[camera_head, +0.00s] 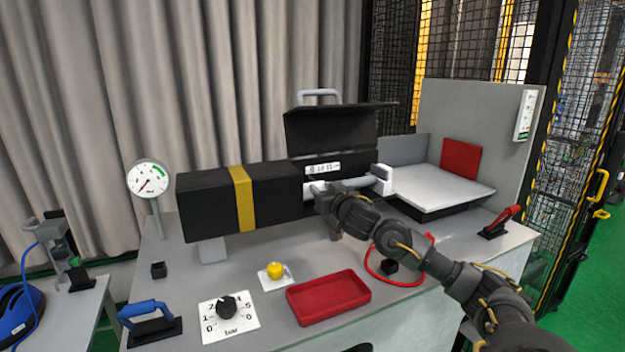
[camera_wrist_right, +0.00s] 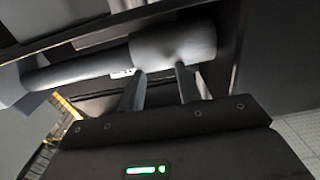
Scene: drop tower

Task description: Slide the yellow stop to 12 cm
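My right gripper (camera_head: 324,198) is at the pale rod (camera_head: 345,185) on the right of the black box (camera_head: 275,205), under a raised black lid (camera_head: 332,128). In the right wrist view its two fingers (camera_wrist_right: 160,90) are apart, with their tips at the lower edge of a thick pale cylinder (camera_wrist_right: 172,48) on the rod. I cannot tell whether they touch it. A white scale label (camera_head: 323,168) shows above the rod; its figures are too small to read surely. I see no clear yellow stop on the rod; a yellow band (camera_head: 241,198) wraps the box. My left gripper is not in view.
A red tray (camera_head: 328,297), yellow button (camera_head: 275,270), dial knob (camera_head: 228,307) and blue-handled tool (camera_head: 150,318) are at the front of the table. A gauge (camera_head: 149,179) stands left. A grey platform (camera_head: 440,186) with a red panel (camera_head: 460,159) is right.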

